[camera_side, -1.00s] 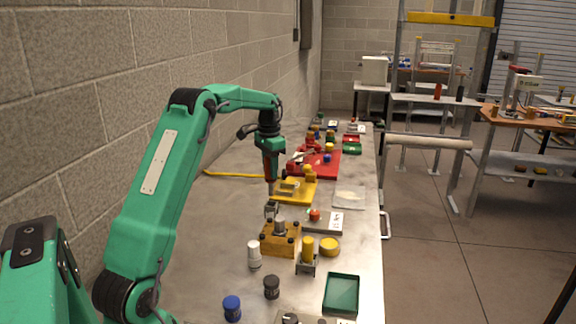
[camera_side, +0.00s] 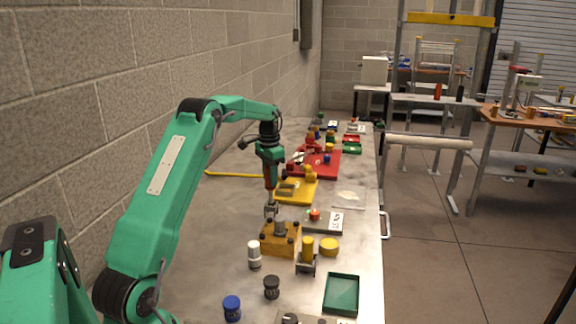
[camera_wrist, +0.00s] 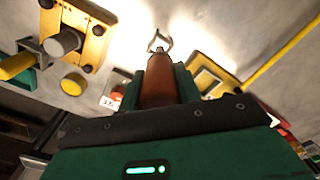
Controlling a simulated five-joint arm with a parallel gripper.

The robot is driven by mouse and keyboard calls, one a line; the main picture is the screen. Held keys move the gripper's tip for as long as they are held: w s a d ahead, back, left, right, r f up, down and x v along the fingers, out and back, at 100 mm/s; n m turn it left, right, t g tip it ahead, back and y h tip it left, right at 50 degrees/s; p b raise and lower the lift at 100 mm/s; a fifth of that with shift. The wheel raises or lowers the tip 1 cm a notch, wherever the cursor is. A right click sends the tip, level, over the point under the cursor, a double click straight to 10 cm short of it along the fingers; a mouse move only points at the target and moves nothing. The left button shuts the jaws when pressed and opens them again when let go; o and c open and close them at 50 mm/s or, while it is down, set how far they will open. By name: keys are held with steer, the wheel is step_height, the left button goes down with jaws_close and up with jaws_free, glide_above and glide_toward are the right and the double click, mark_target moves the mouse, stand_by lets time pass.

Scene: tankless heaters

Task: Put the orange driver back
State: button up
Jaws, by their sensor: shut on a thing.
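The orange driver (camera_side: 268,172) hangs upright below my gripper (camera_side: 269,158) in the side view, its orange-brown handle between the jaws. In the wrist view the handle (camera_wrist: 159,84) shows between the green jaws of my gripper (camera_wrist: 160,72). My gripper is shut on it. A small grey metal holder (camera_side: 271,210) stands on the bench right below the driver, behind the yellow-brown block. Its forked ring (camera_wrist: 159,42) shows just past the handle in the wrist view. The driver's tip is at or near this ring; I cannot tell whether it is inside.
The yellow-brown block (camera_side: 280,240) with a grey cylinder stands just in front of the holder. A grey plate with an orange-red knob (camera_side: 314,215) is to the right. A yellow tray (camera_side: 296,192) lies behind. The bench left of the holder (camera_side: 215,225) is clear.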

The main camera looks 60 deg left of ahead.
mark_target(271, 189)
steer(key=shift+f, duration=0.1)
steer(key=shift+f, duration=2.5)
steer(key=shift+f, duration=0.1)
steer(key=o, duration=1)
steer(key=shift+f, duration=0.1)
steer(key=shift+c, duration=0.2)
step_height(271, 189, up, 12)
steer(key=shift+r, duration=0.2)
